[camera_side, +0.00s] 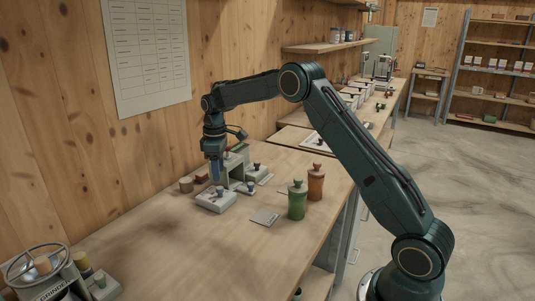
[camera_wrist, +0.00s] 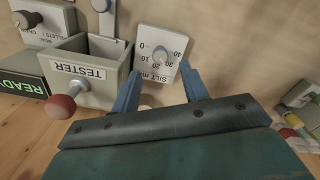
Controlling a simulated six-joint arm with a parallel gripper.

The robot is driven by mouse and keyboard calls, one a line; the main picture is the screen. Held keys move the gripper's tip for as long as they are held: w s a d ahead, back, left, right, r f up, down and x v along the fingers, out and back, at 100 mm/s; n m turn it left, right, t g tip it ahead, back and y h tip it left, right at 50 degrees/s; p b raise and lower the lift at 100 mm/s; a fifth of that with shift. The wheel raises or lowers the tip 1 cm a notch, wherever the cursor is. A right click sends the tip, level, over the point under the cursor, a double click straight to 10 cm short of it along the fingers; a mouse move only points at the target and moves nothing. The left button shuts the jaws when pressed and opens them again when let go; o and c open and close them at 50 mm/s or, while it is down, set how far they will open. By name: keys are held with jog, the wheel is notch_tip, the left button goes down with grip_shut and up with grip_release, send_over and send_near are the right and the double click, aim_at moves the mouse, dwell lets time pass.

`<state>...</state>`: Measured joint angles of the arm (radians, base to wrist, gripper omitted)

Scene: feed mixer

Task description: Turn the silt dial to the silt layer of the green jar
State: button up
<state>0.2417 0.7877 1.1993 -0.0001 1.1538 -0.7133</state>
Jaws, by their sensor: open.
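The silt dial (camera_wrist: 161,54) is a pale round knob on a light panel marked with numbers and silt in mm. It lies just beyond my blue fingertips in the wrist view; I cannot tell its exact setting. My gripper (camera_wrist: 160,88) is open and empty, its fingers apart. In the side view my gripper (camera_side: 216,178) points down over a small light control box (camera_side: 215,202) on the bench. The green jar (camera_side: 297,202) stands upright to the right of it, nearer the bench's front edge. Its layers cannot be made out.
A grey box labelled TESTER (camera_wrist: 88,75) with a red knob (camera_wrist: 61,106) stands beside the dial, with a green-lit display (camera_wrist: 22,84). An orange jar (camera_side: 316,184) stands behind the green jar. A grey card (camera_side: 265,217) lies left of the green jar.

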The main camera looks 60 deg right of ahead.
aim_at(220, 188)
notch_tip(220, 188, up, 8)
jog(key=shift+r, duration=0.15)
dwell(0.6)
jog(key=s+a+r+m+t, duration=0.1)
jog(key=s+a+r, duration=0.45)
jog(key=s, duration=0.35)
jog(key=s+a+r+m+t, duration=0.2)
jog(key=s+a+r, duration=0.2)
jog(key=s+r, duration=0.4)
jog(key=s+a+f+m+t, duration=0.1)
jog(key=s+a+f, duration=0.1)
jog(key=s, duration=0.8)
jog(key=s+a+f+m+t, duration=0.1)
jog(key=s+f, duration=0.4)
jog(key=s, duration=0.6)
jog(key=shift+s+a+t, duration=0.2)
jog(key=shift+a+t, duration=0.1)
jog(key=shift+a, duration=0.4)
jog(key=shift+f, duration=0.1)
